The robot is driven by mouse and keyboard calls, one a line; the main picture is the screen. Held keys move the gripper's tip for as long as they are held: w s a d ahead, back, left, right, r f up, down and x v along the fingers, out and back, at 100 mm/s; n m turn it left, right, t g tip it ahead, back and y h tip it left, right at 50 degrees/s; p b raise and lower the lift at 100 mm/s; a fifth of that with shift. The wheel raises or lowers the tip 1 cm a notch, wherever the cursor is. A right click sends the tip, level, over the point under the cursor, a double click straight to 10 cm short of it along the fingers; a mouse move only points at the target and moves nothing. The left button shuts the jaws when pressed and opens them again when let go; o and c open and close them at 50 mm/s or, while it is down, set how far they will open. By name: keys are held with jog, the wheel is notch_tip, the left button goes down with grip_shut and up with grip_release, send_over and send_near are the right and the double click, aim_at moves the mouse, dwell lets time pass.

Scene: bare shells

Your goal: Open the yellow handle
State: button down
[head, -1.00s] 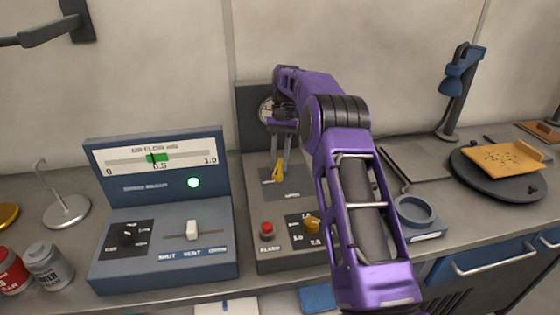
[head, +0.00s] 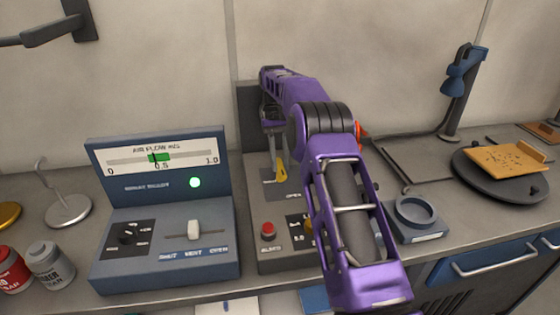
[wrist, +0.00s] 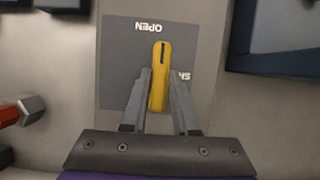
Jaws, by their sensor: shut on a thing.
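The yellow handle (head: 280,171) sits on the grey panel box, on a dark plate with the labels SHUT and OPEN. In the wrist view the handle (wrist: 160,76) lies between the two fingers of my gripper (wrist: 161,84), which is shut on it. There the handle's free end points up towards the OPEN label (wrist: 148,27), and the SHUT label (wrist: 183,76) is partly hidden by the right finger. In the head view my gripper (head: 279,158) reaches down to the handle from behind, and my arm hides part of the box.
A red button (head: 268,230) and a partly hidden yellow knob are on the front of the same box. A blue console (head: 160,265) with a gauge and a lit green lamp stands close to the left. A blue ring holder (head: 416,212) stands to the right.

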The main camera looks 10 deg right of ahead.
jog(key=shift+r, duration=0.1)
jog(key=c, duration=0.7)
grip_release()
